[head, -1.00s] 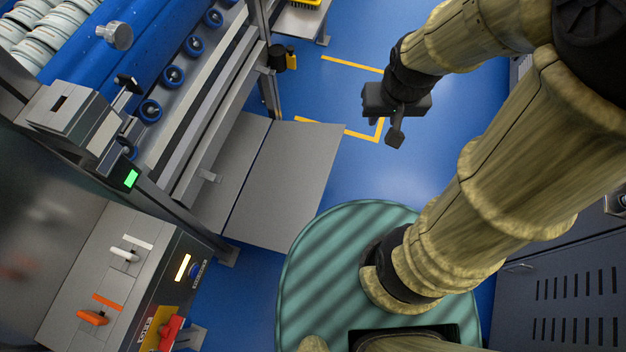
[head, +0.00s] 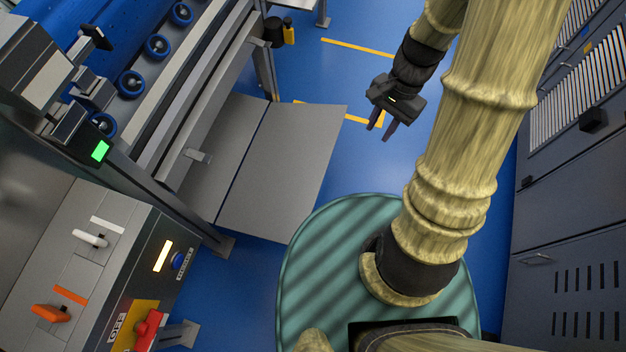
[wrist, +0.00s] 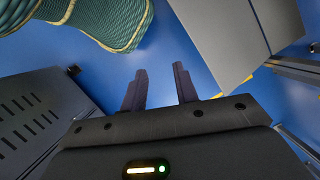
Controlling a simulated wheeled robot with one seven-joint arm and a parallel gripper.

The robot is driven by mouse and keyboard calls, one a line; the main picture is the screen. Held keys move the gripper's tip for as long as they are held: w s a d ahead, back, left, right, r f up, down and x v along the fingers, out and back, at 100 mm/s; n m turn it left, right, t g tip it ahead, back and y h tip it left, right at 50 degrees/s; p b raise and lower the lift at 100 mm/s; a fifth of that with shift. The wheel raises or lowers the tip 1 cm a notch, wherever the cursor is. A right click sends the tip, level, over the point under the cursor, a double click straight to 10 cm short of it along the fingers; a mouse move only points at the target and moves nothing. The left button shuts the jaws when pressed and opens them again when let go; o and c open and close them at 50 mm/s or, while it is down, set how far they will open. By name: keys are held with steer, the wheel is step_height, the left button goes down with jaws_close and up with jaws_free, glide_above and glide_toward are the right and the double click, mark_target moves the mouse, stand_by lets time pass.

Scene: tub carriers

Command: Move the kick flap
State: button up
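The kick flap appears to be the flat grey panel (head: 285,170) low beside the conveyor frame, with a dark seam along its left side where it meets another grey panel (head: 213,150). It also shows in the wrist view (wrist: 215,40) at the upper right. My gripper (head: 379,134) hangs over the blue floor, to the right of the panel and apart from it. In the wrist view my gripper (wrist: 160,72) has its two dark fingers spread with only blue floor between them. It is empty.
The conveyor with blue rollers (head: 158,47) stands at the left. A control box (head: 85,265) with white, orange and red handles is at lower left. Dark cabinets (head: 570,230) line the right. Blue floor with yellow lines (head: 358,47) is clear beyond the panel.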

mark_target(313, 175)
steer(key=w+f+m+t+y+b, duration=0.1)
steer(key=f+m+t+y+b, duration=0.2)
steer(key=f+m+b, duration=0.6)
steer(key=w+f+m+t+y+b, duration=0.2)
steer(key=f+m+y+b, duration=0.6)
steer(key=f, duration=1.9)
steer(key=w+d+f+m+t+y+b, duration=0.1)
steer(key=f+m+t+y+b, duration=0.3)
steer(key=f+m+b, duration=0.7)
step_height(313, 175, down, 7)
steer(key=m+y, duration=0.1)
steer(key=m, duration=0.2)
steer(key=shift+w+f+t+y, duration=0.2)
steer(key=shift+w+t+y, duration=0.1)
steer(key=shift+w+y, duration=0.1)
steer(key=b+x, duration=0.4)
steer(key=x, duration=1.3)
steer(key=shift+w+a, duration=0.1)
steer(key=shift+a, duration=0.05)
jaws_close()
